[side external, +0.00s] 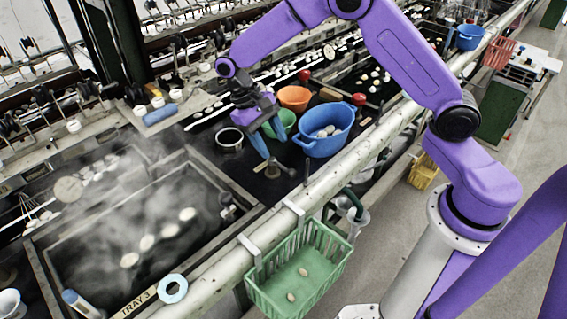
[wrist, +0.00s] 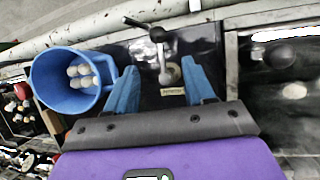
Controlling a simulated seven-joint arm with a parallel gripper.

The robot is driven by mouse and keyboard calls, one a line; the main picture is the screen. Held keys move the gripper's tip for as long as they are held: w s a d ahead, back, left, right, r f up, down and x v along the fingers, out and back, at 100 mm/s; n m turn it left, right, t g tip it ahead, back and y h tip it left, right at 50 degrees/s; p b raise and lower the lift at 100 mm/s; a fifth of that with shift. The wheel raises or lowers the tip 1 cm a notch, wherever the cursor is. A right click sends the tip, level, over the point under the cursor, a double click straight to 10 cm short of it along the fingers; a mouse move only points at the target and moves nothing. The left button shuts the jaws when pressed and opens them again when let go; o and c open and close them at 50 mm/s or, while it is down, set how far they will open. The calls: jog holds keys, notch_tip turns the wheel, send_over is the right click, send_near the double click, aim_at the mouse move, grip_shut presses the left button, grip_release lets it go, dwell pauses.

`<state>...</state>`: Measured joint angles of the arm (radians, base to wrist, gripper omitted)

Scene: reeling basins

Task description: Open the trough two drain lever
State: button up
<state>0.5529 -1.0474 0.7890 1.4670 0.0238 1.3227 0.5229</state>
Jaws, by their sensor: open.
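A metal drain lever (side external: 272,170) with a dark handle stands on the black deck, near the front rail. In the wrist view the lever (wrist: 162,62) rises from a round base, with a dark knob and a dark arm pointing to the upper left. A small label plate (wrist: 172,91) lies beside its base, too small to read. My gripper (side external: 271,148) has blue fingers pointing down just above and behind the lever. In the wrist view my gripper (wrist: 160,68) is open and empty, its fingertips on either side of the lever's lower part, with no clear contact.
A blue tub (side external: 325,147) with pale cocoons stands close beside the lever. Green and orange bowls (side external: 294,97) and a metal cup (side external: 230,139) are behind. A steaming basin (side external: 140,235) marked TRAY 3 lies left; a green basket (side external: 297,275) hangs from the front rail.

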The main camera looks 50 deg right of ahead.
aim_at(286, 169)
jog(key=x, duration=0.7)
jog(key=shift+s+f, duration=0.1)
jog(key=shift+f, duration=0.2)
grip_shut()
